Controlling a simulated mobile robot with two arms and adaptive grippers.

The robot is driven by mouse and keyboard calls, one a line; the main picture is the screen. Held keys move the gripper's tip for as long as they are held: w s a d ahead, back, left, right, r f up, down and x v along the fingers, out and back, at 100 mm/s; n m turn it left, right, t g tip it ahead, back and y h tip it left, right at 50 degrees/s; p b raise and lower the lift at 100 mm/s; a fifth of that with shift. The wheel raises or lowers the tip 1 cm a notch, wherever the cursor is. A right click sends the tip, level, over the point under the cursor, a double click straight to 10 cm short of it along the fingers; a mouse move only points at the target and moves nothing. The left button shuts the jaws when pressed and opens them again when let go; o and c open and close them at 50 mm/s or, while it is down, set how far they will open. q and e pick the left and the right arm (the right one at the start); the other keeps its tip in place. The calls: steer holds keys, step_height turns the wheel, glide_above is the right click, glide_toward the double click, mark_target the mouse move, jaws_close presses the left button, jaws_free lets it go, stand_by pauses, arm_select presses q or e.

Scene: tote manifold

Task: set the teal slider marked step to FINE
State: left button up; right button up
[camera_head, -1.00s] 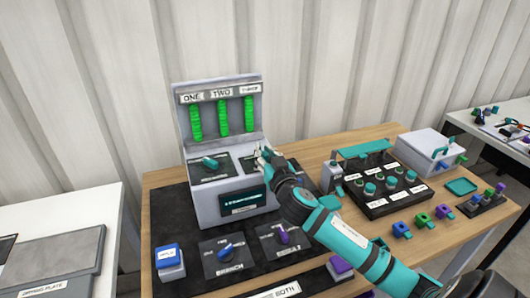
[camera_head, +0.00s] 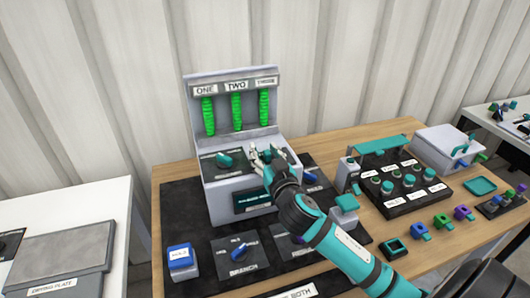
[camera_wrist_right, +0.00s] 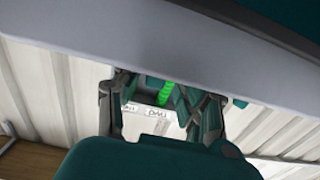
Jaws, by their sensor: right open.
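The grey console (camera_head: 222,200) stands on the black mat. A teal control (camera_head: 224,160) sits on the left part of its sloped face. I cannot read its label or tell whether it is the step slider. My right gripper (camera_head: 267,151) is open over the right part of that face and hides what lies there. In the right wrist view its fingers (camera_wrist_right: 158,98) are apart, with a green column and white labels beyond them. No slider marked step or FINE mark is legible. My left gripper is not in view.
Three green columns (camera_head: 237,111) rise on the console's back panel. A blue-topped block (camera_head: 181,257) and a blue dial (camera_head: 239,251) are in front. A teal-topped block (camera_head: 345,203) stands right of my arm. A black button box (camera_head: 405,189) is further right.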

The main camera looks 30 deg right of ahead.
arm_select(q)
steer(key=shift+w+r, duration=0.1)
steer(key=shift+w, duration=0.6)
arm_select(e)
steer(key=v, duration=1.2)
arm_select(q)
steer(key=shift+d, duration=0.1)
